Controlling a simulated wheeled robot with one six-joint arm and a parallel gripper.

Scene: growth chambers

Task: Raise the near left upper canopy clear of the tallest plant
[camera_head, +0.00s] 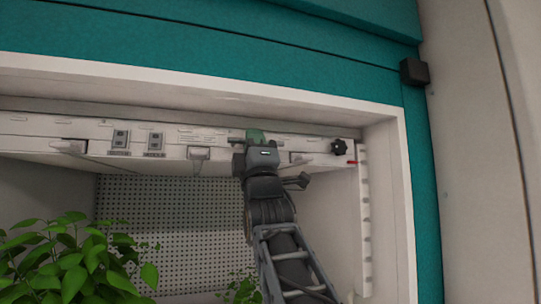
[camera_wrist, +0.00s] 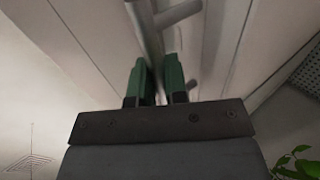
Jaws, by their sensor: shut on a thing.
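The canopy (camera_head: 60,130) is a wide white panel with sockets and labels along its front. It spans the top of the chamber opening. My gripper (camera_head: 256,137) is at its front edge, right of the middle. In the wrist view my gripper's green fingers (camera_wrist: 160,82) are shut on a thin grey rail of the canopy (camera_wrist: 148,38). The exact contact is partly hidden by the gripper body. A leafy green plant (camera_head: 75,262) stands at lower left, its top below the canopy with a gap in the picture. A smaller plant (camera_head: 243,288) shows at the bottom, partly behind my arm.
A black knob (camera_head: 339,147) sits at the canopy's right end, with a red mark beside it. A white slotted rail (camera_head: 365,220) runs down the right wall. The white opening frame (camera_head: 398,200) borders the right and top. A perforated back wall (camera_head: 165,215) lies behind.

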